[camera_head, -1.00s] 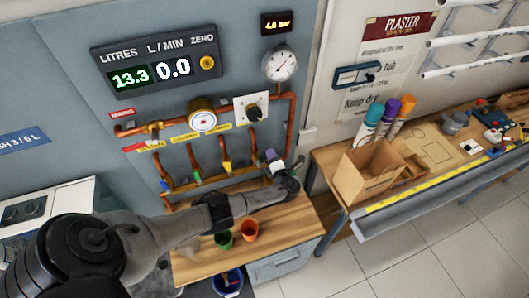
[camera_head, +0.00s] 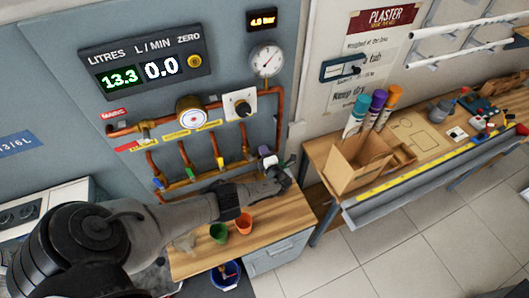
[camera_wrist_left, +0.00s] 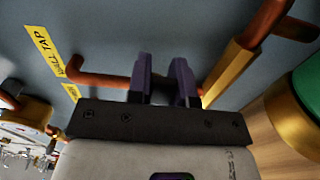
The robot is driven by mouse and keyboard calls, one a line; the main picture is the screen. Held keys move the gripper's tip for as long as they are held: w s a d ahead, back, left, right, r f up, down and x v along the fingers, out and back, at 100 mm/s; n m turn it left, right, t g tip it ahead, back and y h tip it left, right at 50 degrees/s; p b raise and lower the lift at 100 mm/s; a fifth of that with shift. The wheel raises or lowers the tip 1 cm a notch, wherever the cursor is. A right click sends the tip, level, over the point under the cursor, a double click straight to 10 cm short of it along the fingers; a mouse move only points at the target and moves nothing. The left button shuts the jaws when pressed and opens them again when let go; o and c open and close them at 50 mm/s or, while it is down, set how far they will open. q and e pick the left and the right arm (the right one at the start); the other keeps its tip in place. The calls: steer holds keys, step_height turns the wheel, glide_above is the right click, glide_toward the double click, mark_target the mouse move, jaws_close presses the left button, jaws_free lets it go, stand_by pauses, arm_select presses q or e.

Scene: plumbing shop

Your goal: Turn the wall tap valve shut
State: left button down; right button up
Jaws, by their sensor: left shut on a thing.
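My left gripper (camera_head: 267,156) is at the right end of the copper pipework on the wall panel. In the left wrist view its two purple fingers (camera_wrist_left: 163,82) stand a small gap apart, beside a copper pipe (camera_wrist_left: 105,78) and a yellow label reading "WALL TAP" (camera_wrist_left: 45,50). It is shut on the wall tap valve's handle, which is mostly hidden by the fingers and wrist, so its angle cannot be told. The flow display (camera_head: 146,68) reads 13.3 litres and 0.0 L/min. My right gripper is not in view.
A round gauge (camera_head: 266,60) and a black knob on a white plate (camera_head: 240,104) are above the gripper. A cardboard box (camera_head: 352,172) stands on the right bench.

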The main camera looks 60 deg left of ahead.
arm_select(q)
steer(key=c, duration=1)
jaws_free()
steer(key=s+d+p, duration=0.1)
steer(key=d, duration=0.3)
steer(key=s+d, duration=0.1)
steer(key=d, duration=0.4)
steer(key=d+p, duration=0.1)
steer(key=d, duration=0.3)
steer(key=shift+s+d+p, duration=0.3)
steer(key=shift+s+p, duration=0.05)
steer(key=shift+s, duration=0.05)
